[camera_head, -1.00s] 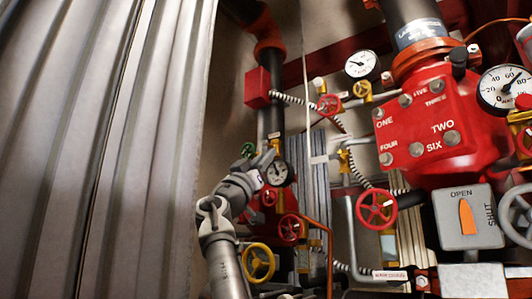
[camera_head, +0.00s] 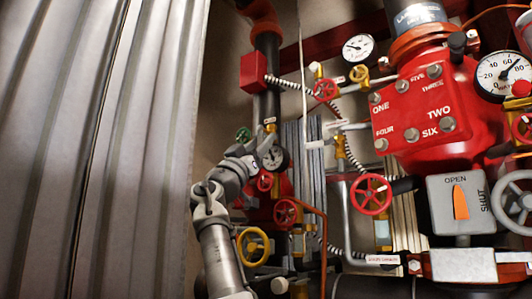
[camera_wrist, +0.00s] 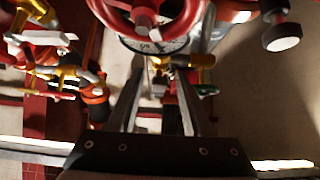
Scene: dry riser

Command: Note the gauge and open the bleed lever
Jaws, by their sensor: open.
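A small round gauge (camera_head: 275,158) with a white face and dark rim sits low on the pipework, partly covered by my gripper (camera_head: 268,147). In the wrist view, the white gauge face (camera_wrist: 158,45) shows behind a red handwheel (camera_wrist: 150,18), too dark and tilted to read. My gripper (camera_wrist: 160,68) is open, with both fingers pointing toward the gauge and brass fittings (camera_wrist: 195,61); nothing is seen held. Two more gauges, one upper middle (camera_head: 358,48) and one at right (camera_head: 503,75), are in the head view. I cannot tell which part is the bleed lever.
A red valve body (camera_head: 425,105) and a grey OPEN/SHUT indicator (camera_head: 455,205), its orange pointer toward OPEN, stand at right. Red handwheels (camera_head: 371,194) and a yellow handwheel (camera_head: 252,246) crowd the pipes. A corrugated metal panel (camera_head: 100,150) fills the left.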

